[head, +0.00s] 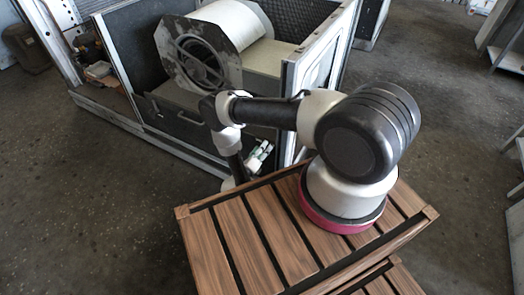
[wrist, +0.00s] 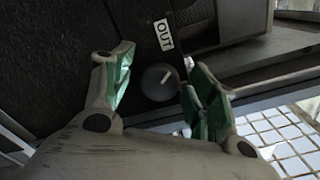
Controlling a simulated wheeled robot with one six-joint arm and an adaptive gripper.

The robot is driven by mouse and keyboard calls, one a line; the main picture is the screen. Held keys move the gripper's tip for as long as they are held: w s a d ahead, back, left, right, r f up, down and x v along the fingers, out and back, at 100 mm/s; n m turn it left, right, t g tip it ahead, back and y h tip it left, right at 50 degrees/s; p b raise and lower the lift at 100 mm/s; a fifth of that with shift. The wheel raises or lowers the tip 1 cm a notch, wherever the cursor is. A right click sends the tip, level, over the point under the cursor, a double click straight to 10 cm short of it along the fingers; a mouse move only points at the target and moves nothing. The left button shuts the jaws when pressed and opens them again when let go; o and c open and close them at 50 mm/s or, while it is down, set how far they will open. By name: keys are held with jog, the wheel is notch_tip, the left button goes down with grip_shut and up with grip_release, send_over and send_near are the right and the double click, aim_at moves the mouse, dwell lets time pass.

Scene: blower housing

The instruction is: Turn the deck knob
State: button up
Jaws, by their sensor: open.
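The deck knob (wrist: 158,82) is a round dark dial with a pale pointer line slanting up to the right. It sits on a dark panel below a white label reading OUT (wrist: 164,35). My gripper (wrist: 160,70) is open, with one green-padded finger to the left of the knob and one to the right. A gap shows between the left finger and the knob; the right finger is close to it, and I cannot tell whether it touches. In the head view my gripper (head: 261,155) is low at the housing's near side, where I cannot make out the knob.
The blower housing (head: 290,85) is an open metal frame holding a pale drum (head: 236,22) with a dark octagonal plate. Its upright edge (head: 291,130) stands close to my gripper. A white grid surface (wrist: 290,140) lies at lower right in the wrist view. Bare floor (head: 80,190) is at the left.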

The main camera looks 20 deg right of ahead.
jog(key=c, duration=1)
jog(key=shift+c, duration=0.2)
jog(key=shift+m, duration=0.3)
jog(key=shift+s+m, duration=0.1)
jog(key=shift+m, duration=3.5)
jog(key=o, duration=1)
